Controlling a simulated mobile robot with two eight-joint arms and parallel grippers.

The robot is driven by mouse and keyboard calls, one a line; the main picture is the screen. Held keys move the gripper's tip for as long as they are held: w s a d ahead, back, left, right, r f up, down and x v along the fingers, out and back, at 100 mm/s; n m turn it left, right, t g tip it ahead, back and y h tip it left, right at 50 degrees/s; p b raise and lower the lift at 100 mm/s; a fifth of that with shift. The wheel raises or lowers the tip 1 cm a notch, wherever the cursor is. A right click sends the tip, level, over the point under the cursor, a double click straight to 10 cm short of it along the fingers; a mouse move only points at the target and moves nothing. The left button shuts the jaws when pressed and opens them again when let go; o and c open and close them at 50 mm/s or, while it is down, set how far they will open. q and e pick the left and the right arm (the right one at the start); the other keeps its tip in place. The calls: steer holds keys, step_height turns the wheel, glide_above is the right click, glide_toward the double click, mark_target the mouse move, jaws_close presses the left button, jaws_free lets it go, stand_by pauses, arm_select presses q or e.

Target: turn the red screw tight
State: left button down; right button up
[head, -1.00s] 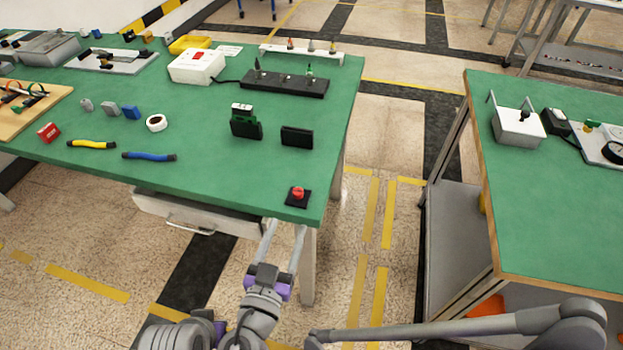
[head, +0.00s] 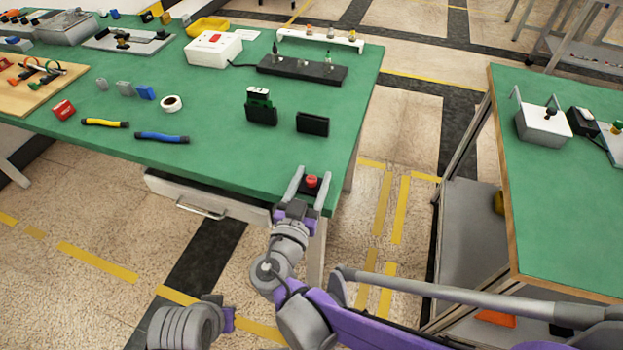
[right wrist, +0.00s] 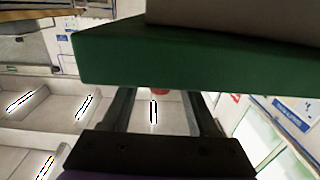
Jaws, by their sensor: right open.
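The red screw (head: 312,181) stands on a small black base (head: 307,189) at the near right corner of the green table (head: 230,165). My right gripper (head: 312,177) is open, its two pale fingers reaching over the table edge. In the head view one finger lies on each side of the screw, apart from it; their height against it is hard to judge. In the right wrist view, a bit of the red screw (right wrist: 160,91) shows between the fingertips beside the green table edge; most of it is hidden. My left gripper is not seen.
Blue-handled (head: 162,137) and yellow-handled (head: 105,123) tools lie to the left. The table around the screw is clear. A second green table (head: 560,200) stands right, across a gap.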

steer(key=shift+c, duration=0.2)
jaws_close()
stand_by(0.3)
steer(key=m+g+h+p, duration=0.1)
steer(key=m+g+h, duration=0.1)
steer(key=h, duration=0.1)
steer(key=m+g+h+p, duration=0.2)
steer(key=m+h, duration=0.1)
steer(key=h, duration=0.1)
steer(key=shift+a+r, duration=0.1)
steer(key=m+g+h+p, duration=0.3)
steer(key=m+g+h, duration=0.1)
steer(key=m+g, duration=0.1)
steer(key=shift+g, duration=0.7)
steer(key=shift+m+g+h, duration=0.4)
steer(key=shift+g, duration=0.1)
steer(key=shift+o, duration=0.2)
jaws_free()
